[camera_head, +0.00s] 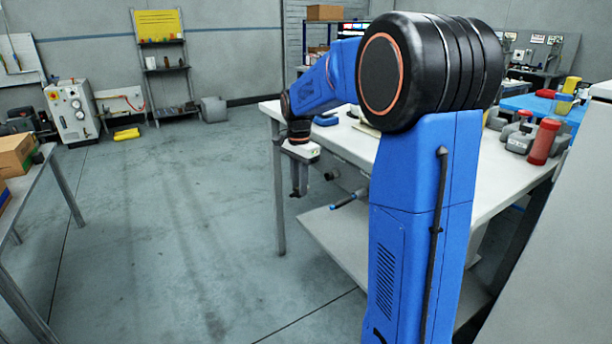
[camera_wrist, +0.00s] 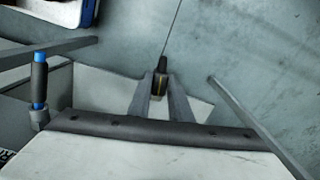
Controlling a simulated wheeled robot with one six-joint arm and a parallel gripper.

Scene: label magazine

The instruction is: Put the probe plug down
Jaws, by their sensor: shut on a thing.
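The probe plug (camera_wrist: 161,68), a small dark piece with a yellowish band, is between my fingertips in the wrist view. My gripper (camera_wrist: 160,88) is shut on it. In the head view my gripper (camera_head: 299,186) points down beside the front left of the white worktable (camera_head: 345,143), out over the floor side. The plug is too small and dark to make out there. In the wrist view the finger bases go out of sight behind a dark strip edging a white surface.
A red cylinder (camera_head: 544,142) stands on the table's right part. Open floor lies to the left.

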